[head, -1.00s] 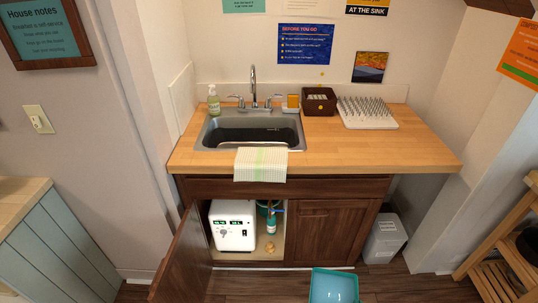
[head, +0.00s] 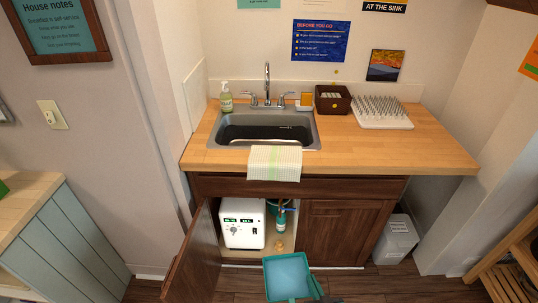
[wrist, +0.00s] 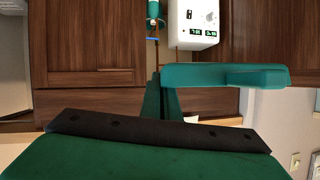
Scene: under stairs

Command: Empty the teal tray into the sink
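The teal tray (head: 268,289) is low in the head view, in front of the open cabinet. Its inside is a lighter blue-teal; I cannot tell whether it holds liquid. My gripper (head: 318,287) shows dark at its right edge. In the wrist view the tray (wrist: 225,76) appears nearly edge-on, and my gripper's green fingers (wrist: 163,90) are close together at its end, shut on it. The tray looks about level. The steel sink (head: 228,138) is set in the wooden counter, above and behind the tray, its basin dark inside.
A striped towel (head: 274,163) hangs over the counter's front edge below the sink. The cabinet door (head: 196,258) stands open, with a white machine (head: 242,224) inside. A soap bottle (head: 226,97), brown box (head: 332,99) and spiked drying rack (head: 381,112) stand on the counter. Its right front is clear.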

